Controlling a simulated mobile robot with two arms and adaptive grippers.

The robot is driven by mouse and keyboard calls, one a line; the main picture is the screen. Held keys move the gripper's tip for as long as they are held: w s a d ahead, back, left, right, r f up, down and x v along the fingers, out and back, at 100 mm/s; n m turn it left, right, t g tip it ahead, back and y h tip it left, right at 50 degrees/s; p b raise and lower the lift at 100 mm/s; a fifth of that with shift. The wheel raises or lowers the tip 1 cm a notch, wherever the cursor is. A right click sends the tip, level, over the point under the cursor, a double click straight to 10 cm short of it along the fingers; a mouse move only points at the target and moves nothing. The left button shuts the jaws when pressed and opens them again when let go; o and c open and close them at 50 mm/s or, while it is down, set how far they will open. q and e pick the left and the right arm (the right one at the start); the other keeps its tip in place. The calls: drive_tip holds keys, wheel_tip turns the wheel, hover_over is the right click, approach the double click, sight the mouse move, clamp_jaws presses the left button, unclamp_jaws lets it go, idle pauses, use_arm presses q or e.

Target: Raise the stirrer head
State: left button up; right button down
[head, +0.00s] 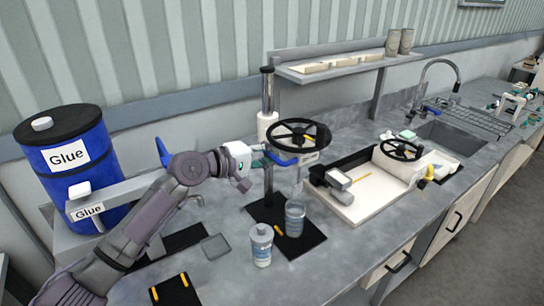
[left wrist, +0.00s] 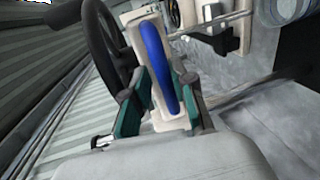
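The stirrer stands on the bench, with an upright column (head: 268,90) on a black base plate (head: 308,243). Its head carries a black handwheel (head: 290,130) and a blue handle (head: 283,161), set at mid height on the column. A glass beaker (head: 295,218) stands below the head. My left gripper (head: 252,168) is at the left side of the head, by the blue handle. My right gripper is not in view.
A blue glue drum (head: 68,165) stands at the far left. A white bottle (head: 261,245) is in front of the stirrer. A beige tray with a second wheel (head: 401,150) is to the right, under a wall shelf (head: 335,68). A sink (head: 450,138) is farther right.

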use_arm(q)
drive_tip(key=shift+r, duration=0.1)
drive_tip(key=shift+a, duration=0.1)
drive_tip(key=shift+s+a, duration=0.2)
drive_tip(key=shift+a, duration=0.15)
drive_tip(key=v, duration=1.1)
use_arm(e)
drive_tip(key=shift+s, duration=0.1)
use_arm(q)
drive_tip(key=shift+s, duration=0.1)
